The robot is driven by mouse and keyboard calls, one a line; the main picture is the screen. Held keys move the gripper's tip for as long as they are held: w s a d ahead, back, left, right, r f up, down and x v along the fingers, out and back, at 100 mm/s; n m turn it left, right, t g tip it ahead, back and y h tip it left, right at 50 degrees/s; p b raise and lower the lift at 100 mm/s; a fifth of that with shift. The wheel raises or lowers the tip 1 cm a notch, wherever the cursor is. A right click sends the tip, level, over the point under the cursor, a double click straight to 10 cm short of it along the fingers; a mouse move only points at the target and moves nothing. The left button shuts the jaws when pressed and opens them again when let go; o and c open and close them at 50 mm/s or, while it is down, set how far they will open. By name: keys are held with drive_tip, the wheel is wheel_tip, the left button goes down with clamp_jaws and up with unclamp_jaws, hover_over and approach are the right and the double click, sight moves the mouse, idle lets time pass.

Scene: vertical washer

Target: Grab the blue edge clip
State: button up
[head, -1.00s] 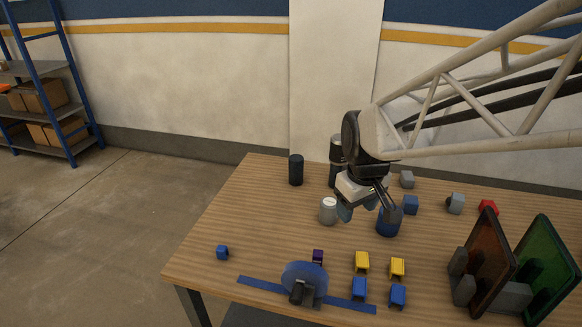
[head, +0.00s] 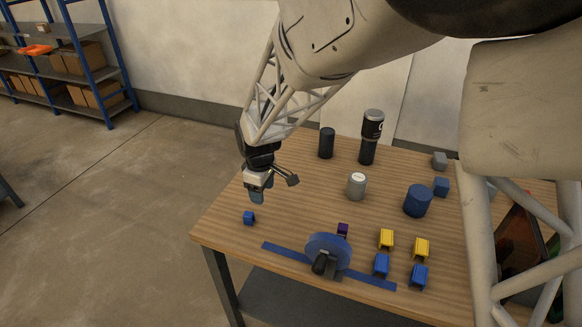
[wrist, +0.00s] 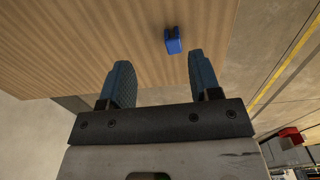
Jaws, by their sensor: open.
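A small blue clip (head: 249,217) lies alone on the left part of the wooden table, near its left edge. Two more blue clips, one (head: 381,265) beside the other (head: 419,275), lie at the front right of the blue disc. My gripper (head: 257,196) hangs above and just behind the lone clip, pointing down. In the wrist view my gripper (wrist: 158,72) has its two blue pads wide apart with nothing between them. The lone blue clip (wrist: 173,44) shows there on the table, beyond the fingertips and nearer the right finger, apart from both.
A translucent blue disc (head: 328,250) on a blue strip (head: 287,253) stands right of the lone clip. Two yellow clips (head: 386,239), a grey can (head: 356,186), a blue cylinder (head: 417,201) and dark cylinders (head: 327,143) stand further right. The wood around the lone clip is clear.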

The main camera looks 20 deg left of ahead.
drive_tip(key=n, duration=0.2)
hover_over(248, 214)
wheel_tip(248, 214, down, 3)
drive_tip(key=shift+f, duration=0.2)
drive_tip(key=shift+f+m, duration=0.3)
drive_tip(key=shift+f, duration=1)
drive_tip(key=shift+f, duration=2.6)
drive_tip(key=c, duration=1)
drive_tip(key=shift+r, duration=0.15)
